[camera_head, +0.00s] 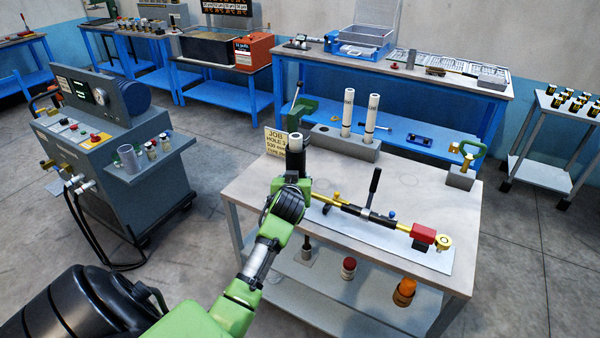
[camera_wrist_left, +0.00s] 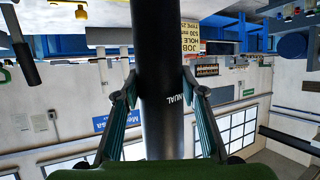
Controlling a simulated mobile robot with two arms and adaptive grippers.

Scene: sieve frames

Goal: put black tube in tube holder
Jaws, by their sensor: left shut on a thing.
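My left gripper (camera_head: 290,196) is shut on the black tube (camera_head: 296,164) and holds it roughly upright over the table's near left part; the tube's pale top end points up. In the left wrist view the black tube (camera_wrist_left: 160,60), with white lettering, runs between both fingers of the gripper (camera_wrist_left: 160,88). The tube holder (camera_head: 358,147) is a grey block on the table, behind and to the right of the held tube. Two white tubes stand in it, and its left end shows an empty dark hole. The black tube's lower end is hidden by my gripper. My right gripper is not in view.
A yellow job sign (camera_head: 277,142) stands just left of the holder, near a green clamp (camera_head: 301,108). A brass and red tool with a black lever (camera_head: 374,186) lies on a plate right of my gripper. A green-handled block (camera_head: 461,176) stands at the table's right.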

